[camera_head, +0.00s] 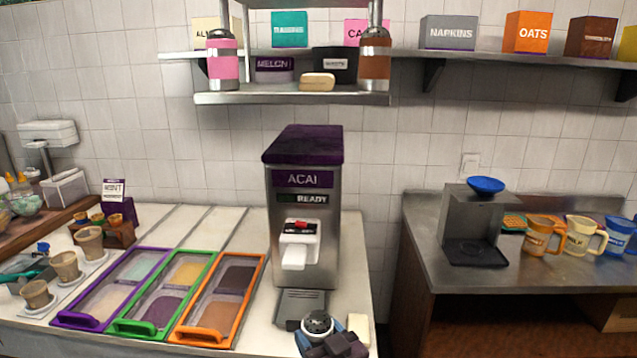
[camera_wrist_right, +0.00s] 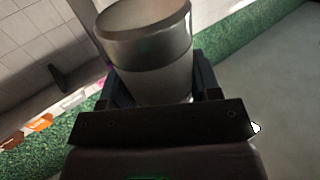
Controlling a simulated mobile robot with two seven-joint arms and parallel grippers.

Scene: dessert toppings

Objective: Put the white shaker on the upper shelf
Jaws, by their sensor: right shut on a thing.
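My right gripper (camera_head: 331,338) is at the bottom edge of the head view, in front of the açai machine. It is shut on the white shaker (camera_head: 317,323), whose round perforated top faces the camera. In the right wrist view the shaker (camera_wrist_right: 160,55) sits between the fingers, with a metallic band above a pale body. Above the machine is a metal rack with a lower shelf (camera_head: 290,98) and a higher shelf (camera_head: 300,3) cut by the top edge. I cannot make out my left gripper.
A pink-banded shaker (camera_head: 222,62) and a brown-banded shaker (camera_head: 375,60) stand at the rack's ends. A tan block (camera_head: 317,82) lies between them. The açai machine (camera_head: 304,215) stands below. Purple, green and orange trays (camera_head: 249,300) cover the counter's left.

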